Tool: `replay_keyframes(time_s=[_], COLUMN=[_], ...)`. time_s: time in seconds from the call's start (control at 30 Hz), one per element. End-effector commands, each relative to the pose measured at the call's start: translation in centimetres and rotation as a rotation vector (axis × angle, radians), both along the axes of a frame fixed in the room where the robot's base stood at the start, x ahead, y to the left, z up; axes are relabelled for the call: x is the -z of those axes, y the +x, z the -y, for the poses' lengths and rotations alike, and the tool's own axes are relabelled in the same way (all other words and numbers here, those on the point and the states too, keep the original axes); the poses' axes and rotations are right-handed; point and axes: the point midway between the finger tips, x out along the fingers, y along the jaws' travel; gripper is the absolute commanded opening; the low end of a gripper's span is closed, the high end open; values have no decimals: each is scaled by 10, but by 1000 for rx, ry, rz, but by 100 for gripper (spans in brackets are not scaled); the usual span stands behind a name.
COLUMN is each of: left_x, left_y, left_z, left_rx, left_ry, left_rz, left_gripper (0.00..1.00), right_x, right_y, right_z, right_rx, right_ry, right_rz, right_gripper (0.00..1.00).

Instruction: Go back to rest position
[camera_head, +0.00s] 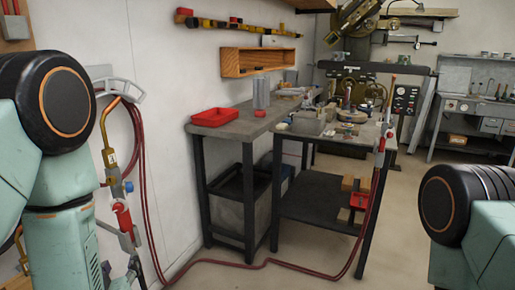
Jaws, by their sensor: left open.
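My left arm comes in along the left edge, with its upper joint large in the view and the forearm hanging down. My left gripper (121,271) shows only in part at the bottom left, low beside the wall. It is open, and I see nothing held between its fingers. Only the upper joint and a link of my right arm show at the right edge. My right gripper is out of view.
A torch (108,150) with red hoses (140,170) hangs on the left wall; a hose runs across the floor. A workbench (245,125) with a red tray (215,117) and a cluttered table (345,140) stand ahead. Floor (400,220) right of the table is clear.

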Motion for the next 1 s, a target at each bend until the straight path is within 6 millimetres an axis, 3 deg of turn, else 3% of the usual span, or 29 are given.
replay_keyframes(time_s=[0.17,0.3,0.43,0.6,0.7,1.0], left_x=[85,150,193,224,232,236], left_y=[-39,-101,-171,-251,-274,-284], left_z=[26,48,65,77,77,77], left_rx=[120,240,348,433,436,431], left_ry=[-37,-67,-98,-143,-157,-163], left_rz=[-392,-724,-1007,-1258,-1308,-1328], left_gripper=[47,47,47,47,47,47], right_x=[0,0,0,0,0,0], right_y=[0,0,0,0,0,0], right_z=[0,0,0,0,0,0], right_rx=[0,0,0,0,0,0], right_ry=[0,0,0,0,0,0], right_rz=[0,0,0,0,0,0], right_gripper=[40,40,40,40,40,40])
